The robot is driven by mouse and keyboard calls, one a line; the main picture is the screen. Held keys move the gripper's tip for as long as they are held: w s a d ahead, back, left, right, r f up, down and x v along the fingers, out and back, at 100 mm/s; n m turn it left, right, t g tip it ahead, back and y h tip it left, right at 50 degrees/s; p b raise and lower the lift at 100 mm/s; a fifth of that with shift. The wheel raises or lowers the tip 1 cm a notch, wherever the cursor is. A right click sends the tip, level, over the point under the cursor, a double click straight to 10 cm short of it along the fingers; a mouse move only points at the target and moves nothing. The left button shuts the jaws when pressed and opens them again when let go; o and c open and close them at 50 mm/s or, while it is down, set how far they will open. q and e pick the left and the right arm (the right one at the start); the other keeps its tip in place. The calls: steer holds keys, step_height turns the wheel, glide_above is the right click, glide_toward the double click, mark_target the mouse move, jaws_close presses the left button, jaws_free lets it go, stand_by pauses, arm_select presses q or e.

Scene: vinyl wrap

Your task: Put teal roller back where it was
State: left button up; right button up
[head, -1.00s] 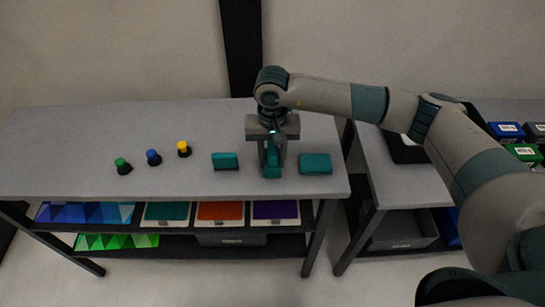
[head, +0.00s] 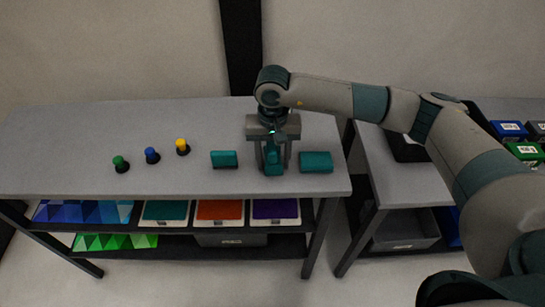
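Three teal things stand in a row on the grey table (head: 80,150) in the head view. A small upright teal piece (head: 273,162), which looks like the roller, is at my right gripper (head: 273,152), between its fingers. The gripper points straight down over it and hides its upper part. Whether the fingers press on it or stand apart from it is too small to tell. A teal piece with a dark base (head: 224,159) stands to the left, and a teal block (head: 316,162) lies close to the right. My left gripper is not in view.
Green (head: 120,163), blue (head: 152,155) and yellow (head: 182,147) knobs stand at left. Coloured sheets (head: 220,211) lie on the shelf below. A second table (head: 395,185) at right holds boxes (head: 508,130), past a narrow gap. The table's far left is free.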

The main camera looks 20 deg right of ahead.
steer(key=shift+s+f, duration=0.15)
steer(key=shift+f, duration=0.15)
steer(key=shift+w+r+p, duration=0.2)
steer(key=shift+r+p, duration=0.45)
steer(key=shift+p, duration=0.45)
steer(key=shift+w+a+r+b, duration=0.1)
steer(key=shift+w+r+b, duration=0.1)
steer(key=shift+b, duration=0.15)
step_height(320, 180, up, 11)
steer(key=b, duration=0.4)
steer(key=shift+s+f, duration=0.1)
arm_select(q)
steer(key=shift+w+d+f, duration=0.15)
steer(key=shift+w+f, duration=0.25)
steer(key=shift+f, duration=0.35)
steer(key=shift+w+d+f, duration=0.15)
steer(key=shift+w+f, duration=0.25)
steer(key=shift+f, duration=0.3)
arm_select(e)
steer(key=shift+r, duration=0.55)
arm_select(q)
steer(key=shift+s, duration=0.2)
arm_select(e)
steer(key=shift+s+f, duration=0.1)
